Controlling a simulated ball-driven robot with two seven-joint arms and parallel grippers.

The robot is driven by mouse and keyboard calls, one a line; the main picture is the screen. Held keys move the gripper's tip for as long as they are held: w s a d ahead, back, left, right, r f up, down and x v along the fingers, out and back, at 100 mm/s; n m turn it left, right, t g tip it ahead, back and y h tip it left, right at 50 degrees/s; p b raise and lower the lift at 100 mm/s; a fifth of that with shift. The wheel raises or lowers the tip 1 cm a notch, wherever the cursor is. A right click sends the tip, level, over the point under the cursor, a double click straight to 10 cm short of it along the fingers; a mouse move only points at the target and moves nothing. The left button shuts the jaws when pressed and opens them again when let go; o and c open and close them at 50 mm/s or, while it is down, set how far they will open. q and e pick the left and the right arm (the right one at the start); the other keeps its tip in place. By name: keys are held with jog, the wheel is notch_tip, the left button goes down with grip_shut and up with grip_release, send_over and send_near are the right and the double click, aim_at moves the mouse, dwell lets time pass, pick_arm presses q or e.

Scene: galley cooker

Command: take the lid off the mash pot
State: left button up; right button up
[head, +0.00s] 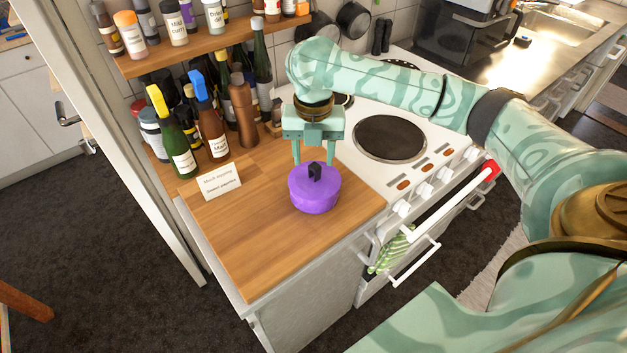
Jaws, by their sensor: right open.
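The mash pot (315,201) is purple and stands on the wooden counter beside the cooker. Its purple lid (300,178) is on it, with a black knob (315,171) in the middle. My right gripper (313,162) points down just behind the knob, its two fingers apart on either side of it in the picture. It is open and holds nothing. Whether the fingers touch the lid cannot be told. My left gripper is not in view.
A small label card (220,181) stands on the counter (262,240) left of the pot. Several bottles (180,150) crowd the back left under a spice shelf (200,45). The white cooker (365,180) with a dark hotplate (390,138) adjoins on the right. The counter's front is clear.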

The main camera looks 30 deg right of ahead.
aim_at(314, 165)
notch_tip(314, 165, down, 4)
jog(key=shift+d+f+b, duration=0.15)
jog(key=shift+f+b, duration=0.1)
jog(key=shift+b, duration=0.75)
jog(key=shift+r, duration=0.15)
jog(key=c, duration=1.1)
jog(key=shift+o, duration=0.2)
